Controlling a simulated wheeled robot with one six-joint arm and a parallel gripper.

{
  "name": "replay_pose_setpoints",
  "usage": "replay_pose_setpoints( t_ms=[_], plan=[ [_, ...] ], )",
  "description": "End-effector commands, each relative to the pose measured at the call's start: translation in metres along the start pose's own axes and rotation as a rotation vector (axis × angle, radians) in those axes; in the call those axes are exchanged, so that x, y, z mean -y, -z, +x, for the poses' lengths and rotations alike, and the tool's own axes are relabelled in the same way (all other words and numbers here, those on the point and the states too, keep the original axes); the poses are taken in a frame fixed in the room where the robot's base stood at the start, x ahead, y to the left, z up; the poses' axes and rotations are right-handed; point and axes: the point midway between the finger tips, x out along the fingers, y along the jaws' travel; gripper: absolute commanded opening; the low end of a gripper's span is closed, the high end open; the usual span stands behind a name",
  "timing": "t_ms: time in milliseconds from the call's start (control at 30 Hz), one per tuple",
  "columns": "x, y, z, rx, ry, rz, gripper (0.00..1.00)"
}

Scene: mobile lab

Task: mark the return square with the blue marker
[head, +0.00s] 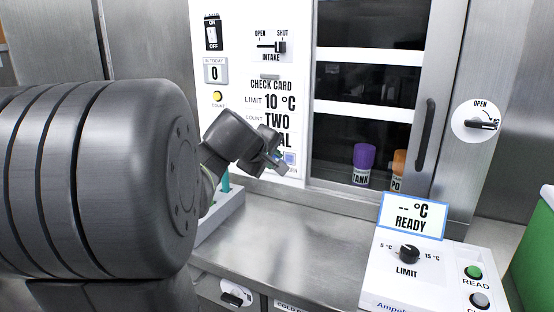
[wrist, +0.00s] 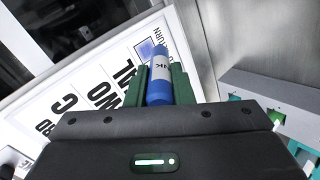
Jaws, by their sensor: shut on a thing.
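My gripper (head: 274,162) is shut on the blue marker (wrist: 160,84), which shows between the green fingers in the wrist view. The marker has a white label band and points toward the white check card (wrist: 85,100). The return square (wrist: 147,49) is at the card's edge beside the word RETURN, just left of the marker's far end. A blue-violet patch shows inside it; I cannot tell whether it is ink or print. In the head view the square (head: 289,158) is beside my gripper, at the panel's lower right. Whether the tip touches the card is hidden.
A glass-fronted cabinet with a purple-capped bottle (head: 363,164) and an orange-capped bottle (head: 398,172) stands right of the panel. A white reader (head: 412,255) showing READY sits at the right. A pale tray (head: 222,215) is below my gripper. The steel counter (head: 290,235) between is clear.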

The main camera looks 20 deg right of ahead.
Motion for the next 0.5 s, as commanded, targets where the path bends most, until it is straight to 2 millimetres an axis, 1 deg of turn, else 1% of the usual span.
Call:
replay_pose_setpoints(
  t_ms=[133,500],
  plan=[
    [0.0043,-0.0012,-0.0058,-0.001,0.000,0.000,0.00],
    [0.0056,-0.0018,-0.0080,-0.001,0.000,0.000,0.00]
  ],
)
